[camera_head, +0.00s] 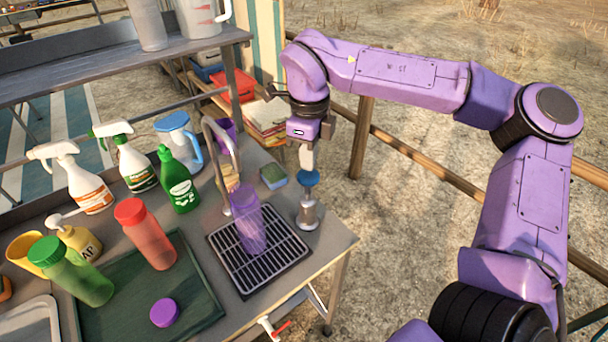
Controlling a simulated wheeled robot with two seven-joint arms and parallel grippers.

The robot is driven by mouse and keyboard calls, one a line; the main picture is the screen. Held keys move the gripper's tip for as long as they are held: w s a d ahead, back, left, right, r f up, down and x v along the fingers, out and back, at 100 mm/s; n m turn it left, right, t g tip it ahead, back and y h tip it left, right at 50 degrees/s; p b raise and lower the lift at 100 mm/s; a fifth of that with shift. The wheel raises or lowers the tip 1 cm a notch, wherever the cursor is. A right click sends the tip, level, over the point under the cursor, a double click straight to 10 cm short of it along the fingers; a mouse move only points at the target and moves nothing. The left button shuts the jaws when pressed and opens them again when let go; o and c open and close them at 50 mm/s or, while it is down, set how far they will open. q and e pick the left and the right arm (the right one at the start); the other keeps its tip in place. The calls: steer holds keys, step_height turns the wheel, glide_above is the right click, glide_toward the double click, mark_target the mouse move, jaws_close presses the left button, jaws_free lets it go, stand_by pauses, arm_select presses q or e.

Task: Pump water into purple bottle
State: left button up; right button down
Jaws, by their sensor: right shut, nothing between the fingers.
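The purple bottle (247,222) is see-through and has no cap on. It stands on the black drain grate (281,268), below the curved metal tap (221,150). The hand pump (308,208), with a blue top and a metal body, stands beside the grate on its right. My right gripper (307,168) points down at the pump's blue top, its fingers shut with nothing between them. I cannot tell whether the fingertips touch the top. A purple cap (165,313) lies on the dark green tray. My left gripper is not in view.
A red bottle (146,234) and a green bottle (70,271) stand on the tray (207,318). Spray bottles, a green detergent bottle (178,180) and a blue-handled jug (179,140) stand behind. A sponge (273,176) lies near the tap. A raised shelf (100,75) spans the back left.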

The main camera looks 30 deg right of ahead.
mark_target(308, 174)
stand_by(0.5)
steer(key=shift+f+b, duration=1.75)
steer(key=shift+f, duration=1.25)
step_height(308, 174, up, 5)
steer(key=p, duration=0.5)
steer(key=shift+f, duration=0.25)
steer(key=shift+f+b, duration=1.45)
steer(key=shift+f, duration=0.8)
step_height(308, 174, up, 5)
steer(key=p, duration=0.5)
steer(key=shift+f, duration=0.35)
